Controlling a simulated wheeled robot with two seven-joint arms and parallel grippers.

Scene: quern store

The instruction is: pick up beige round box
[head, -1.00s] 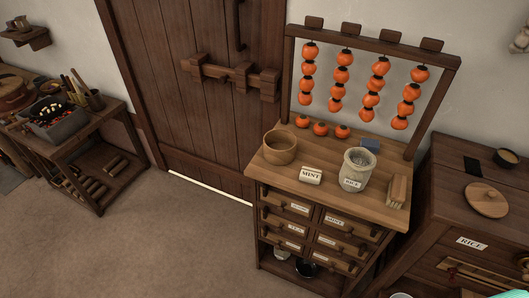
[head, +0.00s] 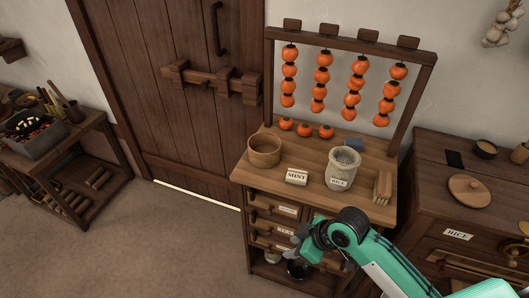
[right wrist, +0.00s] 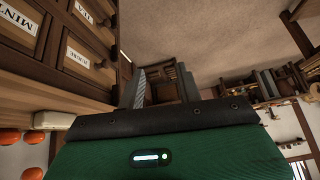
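A small cream box (head: 297,177) with rounded corners and a MINT label lies on the wooden counter (head: 315,197); it looks more oblong than round. A round brown wooden tub (head: 264,150) stands left of it, open at the top. In the right wrist view, a pale box edge (right wrist: 54,121) shows at the lower left. My right gripper (head: 298,241) is in front of the drawers, below the counter top and apart from the box. Its two fingers (right wrist: 163,88) stand apart with nothing between them. My left gripper is out of view.
Persimmons hang from a rack (head: 350,36) behind, and several lie on the counter. A blue item (head: 354,142) lies behind the jar.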

